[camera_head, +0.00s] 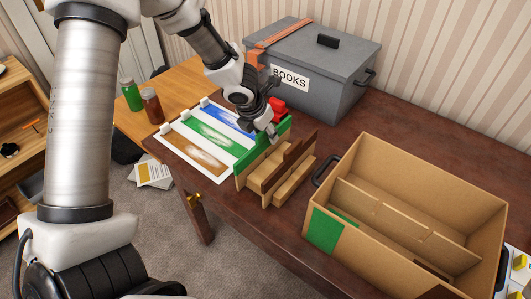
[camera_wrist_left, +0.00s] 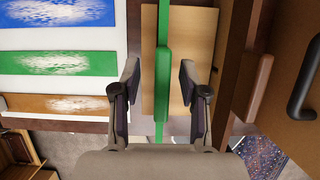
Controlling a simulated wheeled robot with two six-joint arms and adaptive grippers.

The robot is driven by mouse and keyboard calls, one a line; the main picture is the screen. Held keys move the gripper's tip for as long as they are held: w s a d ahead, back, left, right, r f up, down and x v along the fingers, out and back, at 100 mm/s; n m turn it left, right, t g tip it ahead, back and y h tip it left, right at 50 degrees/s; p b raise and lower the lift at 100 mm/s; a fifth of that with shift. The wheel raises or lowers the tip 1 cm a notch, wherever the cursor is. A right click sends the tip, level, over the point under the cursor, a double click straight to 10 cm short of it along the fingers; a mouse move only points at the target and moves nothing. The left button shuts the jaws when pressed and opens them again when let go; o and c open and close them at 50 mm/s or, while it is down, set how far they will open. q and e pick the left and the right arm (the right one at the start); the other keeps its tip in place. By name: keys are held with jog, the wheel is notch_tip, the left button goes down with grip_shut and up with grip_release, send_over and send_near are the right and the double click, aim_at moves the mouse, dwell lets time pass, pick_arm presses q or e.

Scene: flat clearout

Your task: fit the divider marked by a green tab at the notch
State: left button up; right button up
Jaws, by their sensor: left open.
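The green divider (camera_head: 262,146) stands upright in a wooden rack (camera_head: 286,184) on the dark table, beside brown and tan panels. In the left wrist view the green divider (camera_wrist_left: 163,25) shows edge-on as a narrow strip with a thicker tab. My left gripper (camera_head: 271,127) is at the divider's top edge. In the left wrist view my left gripper (camera_wrist_left: 159,84) is open, with one finger on each side of the green strip and gaps beside it. The open box (camera_head: 345,165) has inner partitions and a green patch (camera_head: 325,231) on its outer wall. My right gripper is not in view.
A grey bin labelled BOOKS (camera_head: 318,65) stands behind the rack, with a red object (camera_head: 277,107) near my gripper. A white sheet with coloured strips (camera_head: 183,168) lies left of the rack. Green (camera_head: 131,94) and brown (camera_head: 152,104) jars stand farther left.

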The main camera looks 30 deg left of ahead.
pick_arm(q)
jog(key=shift+s+d+r, duration=0.1)
jog(key=shift+r, duration=0.15)
jog(key=shift+s, duration=0.1)
grip_shut()
